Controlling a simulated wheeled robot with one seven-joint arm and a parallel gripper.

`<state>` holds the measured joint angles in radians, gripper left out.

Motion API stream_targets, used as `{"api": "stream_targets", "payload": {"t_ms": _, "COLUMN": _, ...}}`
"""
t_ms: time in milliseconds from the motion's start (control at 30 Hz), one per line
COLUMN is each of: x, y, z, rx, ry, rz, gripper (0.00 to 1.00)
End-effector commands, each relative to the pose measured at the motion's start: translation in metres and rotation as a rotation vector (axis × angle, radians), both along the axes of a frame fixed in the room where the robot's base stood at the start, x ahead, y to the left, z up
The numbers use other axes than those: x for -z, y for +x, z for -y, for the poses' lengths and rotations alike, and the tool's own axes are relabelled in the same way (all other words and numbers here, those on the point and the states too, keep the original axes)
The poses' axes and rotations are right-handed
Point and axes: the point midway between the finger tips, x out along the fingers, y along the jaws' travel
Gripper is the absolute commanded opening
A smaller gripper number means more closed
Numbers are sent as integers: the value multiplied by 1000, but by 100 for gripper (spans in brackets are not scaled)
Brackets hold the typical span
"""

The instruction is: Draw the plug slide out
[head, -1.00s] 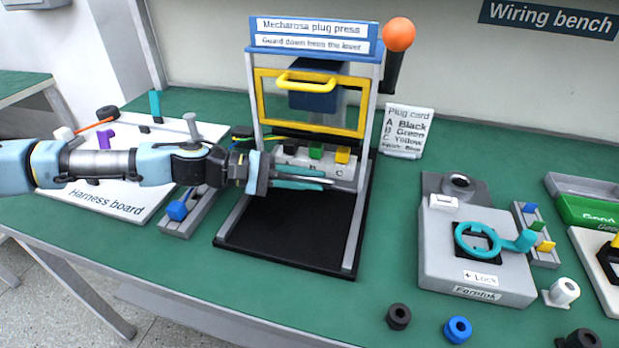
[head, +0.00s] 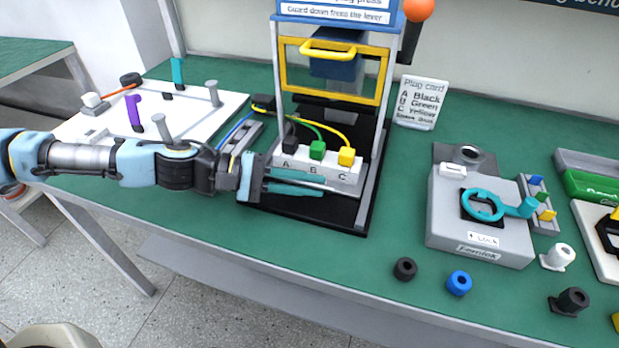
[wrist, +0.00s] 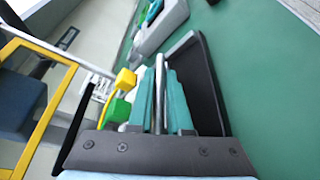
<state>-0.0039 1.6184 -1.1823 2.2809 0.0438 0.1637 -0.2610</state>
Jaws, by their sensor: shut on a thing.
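The plug slide (head: 318,172) is a light grey block marked A, B and C on the black press base (head: 300,206). It carries a black plug (head: 290,134) at A, a green plug (head: 317,150) at B and a yellow plug (head: 346,156) at C. My gripper (head: 318,187) comes from the left, with its teal fingers along the slide's front. In the wrist view the fingers (wrist: 160,85) close around a thin silver bar (wrist: 158,110); its join to the slide is hidden. The slide stands forward of the yellow guard frame (head: 332,97).
Green and yellow cables run from the plugs to the back left. The harness board (head: 75,128) lies left, the plug card (head: 420,102) and the grey Femlok box (head: 480,230) right. A black ring (head: 404,269) and a blue ring (head: 459,283) lie near the front edge.

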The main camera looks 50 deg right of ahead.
Motion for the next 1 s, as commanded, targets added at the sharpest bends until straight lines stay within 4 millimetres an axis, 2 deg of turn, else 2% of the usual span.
{"api": "stream_targets", "payload": {"t_ms": 100, "x": -2, "y": -2, "z": 0, "rx": 4, "ry": -1, "rz": -3, "gripper": 0}}
{"api": "stream_targets", "payload": {"t_ms": 133, "x": -2, "y": -2, "z": 0, "rx": 4, "ry": -2, "rz": -4, "gripper": 20}}
{"api": "stream_targets", "payload": {"t_ms": 367, "x": -1, "y": -1, "z": 0, "rx": 3, "ry": -1, "rz": -2, "gripper": 46}}
{"api": "stream_targets", "payload": {"t_ms": 667, "x": 0, "y": 2, "z": -2, "rx": 1, "ry": 0, "rz": -1, "gripper": 46}}
{"api": "stream_targets", "payload": {"t_ms": 767, "x": -1, "y": 10, "z": -7, "rx": -2, "ry": 1, "rz": 0, "gripper": 46}}
{"api": "stream_targets", "payload": {"t_ms": 1000, "x": -10, "y": 47, "z": -35, "rx": -4, "ry": 0, "rz": 1, "gripper": 46}}
